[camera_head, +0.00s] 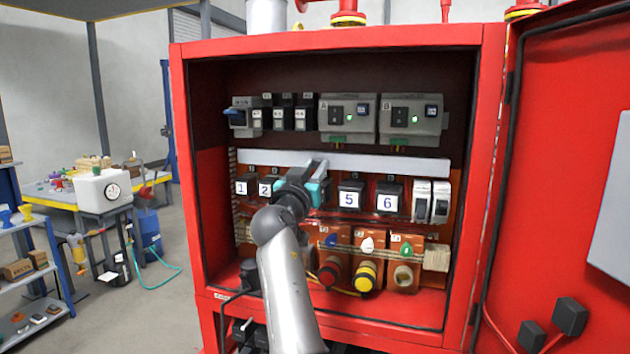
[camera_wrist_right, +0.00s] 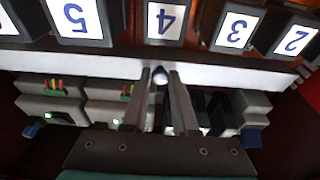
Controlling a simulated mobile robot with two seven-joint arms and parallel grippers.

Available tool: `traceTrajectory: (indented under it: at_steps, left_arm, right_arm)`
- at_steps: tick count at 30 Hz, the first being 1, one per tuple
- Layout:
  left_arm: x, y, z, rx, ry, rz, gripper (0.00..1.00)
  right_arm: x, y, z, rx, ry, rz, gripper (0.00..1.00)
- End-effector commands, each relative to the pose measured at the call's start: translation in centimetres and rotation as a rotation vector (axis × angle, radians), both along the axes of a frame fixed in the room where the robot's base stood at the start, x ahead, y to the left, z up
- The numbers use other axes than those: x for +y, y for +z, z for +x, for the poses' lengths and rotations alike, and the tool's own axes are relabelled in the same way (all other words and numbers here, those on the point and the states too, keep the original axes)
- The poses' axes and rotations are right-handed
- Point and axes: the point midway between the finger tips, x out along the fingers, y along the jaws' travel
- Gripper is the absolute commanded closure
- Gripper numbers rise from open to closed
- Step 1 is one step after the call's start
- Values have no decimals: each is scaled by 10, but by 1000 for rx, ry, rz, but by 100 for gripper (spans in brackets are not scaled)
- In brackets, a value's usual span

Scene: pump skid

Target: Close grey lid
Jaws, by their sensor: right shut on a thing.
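The grey lid (camera_head: 400,165) appears to be the long pale strip running across the red cabinet between the upper devices and the row of numbered relays. It also shows in the wrist view (camera_wrist_right: 90,66), crossing the picture from side to side. My right gripper (camera_head: 316,168) reaches into the cabinet, its fingers in front of the strip. In the wrist view the fingertips (camera_wrist_right: 160,76) are close together on a small round knob at the strip's edge. The gripper hides part of the relay row, including relays 3 and 4 in the head view. My left gripper is out of view.
Two grey devices (camera_head: 348,118) and smaller black modules sit above the strip. Numbered relays (camera_head: 351,196) sit just below it. Coloured connectors (camera_head: 368,275) are lower down. The cabinet door (camera_head: 570,170) stands open at right. A cluttered workbench (camera_head: 100,195) is at left.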

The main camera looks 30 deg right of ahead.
Motion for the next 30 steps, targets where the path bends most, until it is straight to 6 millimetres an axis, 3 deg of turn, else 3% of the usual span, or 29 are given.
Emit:
traceTrajectory:
  at_steps: [12,13,20,30]
  left_arm:
    - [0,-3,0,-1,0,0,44]
    - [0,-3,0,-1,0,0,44]
    - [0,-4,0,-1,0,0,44]
    - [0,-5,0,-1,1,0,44]
  right_arm:
    - [0,4,0,-10,0,-12,100]
    - [0,4,0,-10,0,-12,71]
    - [0,2,0,-8,0,-9,45]
    - [-1,0,0,-6,0,-7,44]
